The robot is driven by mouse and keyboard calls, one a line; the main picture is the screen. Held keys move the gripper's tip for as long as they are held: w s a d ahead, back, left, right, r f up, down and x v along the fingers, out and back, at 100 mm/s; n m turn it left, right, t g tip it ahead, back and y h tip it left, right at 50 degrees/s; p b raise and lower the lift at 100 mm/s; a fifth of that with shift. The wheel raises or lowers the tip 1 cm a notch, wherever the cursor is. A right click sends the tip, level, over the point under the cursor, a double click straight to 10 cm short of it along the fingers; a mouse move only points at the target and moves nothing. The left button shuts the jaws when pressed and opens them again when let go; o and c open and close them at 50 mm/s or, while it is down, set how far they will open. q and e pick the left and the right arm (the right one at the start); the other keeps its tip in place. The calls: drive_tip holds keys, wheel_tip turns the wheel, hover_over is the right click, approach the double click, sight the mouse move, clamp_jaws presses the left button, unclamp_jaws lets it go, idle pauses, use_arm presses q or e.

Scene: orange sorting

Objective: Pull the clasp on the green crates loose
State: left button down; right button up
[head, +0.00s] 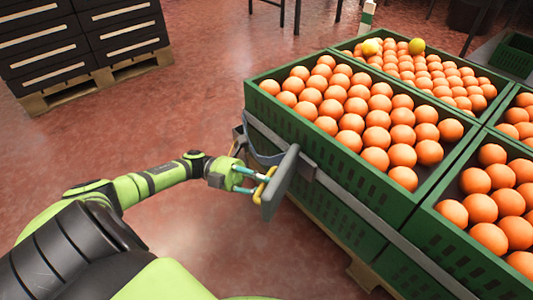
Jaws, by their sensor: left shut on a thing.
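Green crates (337,166) full of oranges stand together at the right, with a grey strap (400,240) running along their side. The clasp (281,184) is a dark grey plate on the near crate's left corner, with a yellow piece (264,184) on its near side. My left gripper (256,182) reaches in from the left and is shut on the clasp at this yellow piece. The exact finger contact is too small to tell. A dark loop of strap (262,155) shows behind the clasp, bowed away from the crate. My right gripper is out of view.
A wooden pallet (358,268) lies under the green crates. Stacked dark crates (75,45) stand on another pallet (95,82) at the back left. Two yellowish fruits (417,46) lie on the far crate's oranges. The red floor between is clear.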

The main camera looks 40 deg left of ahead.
use_arm(q)
drive_tip(key=c, duration=1.1)
unclamp_jaws()
drive_tip(key=v, duration=1.2)
drive_tip(key=shift+a, duration=0.1)
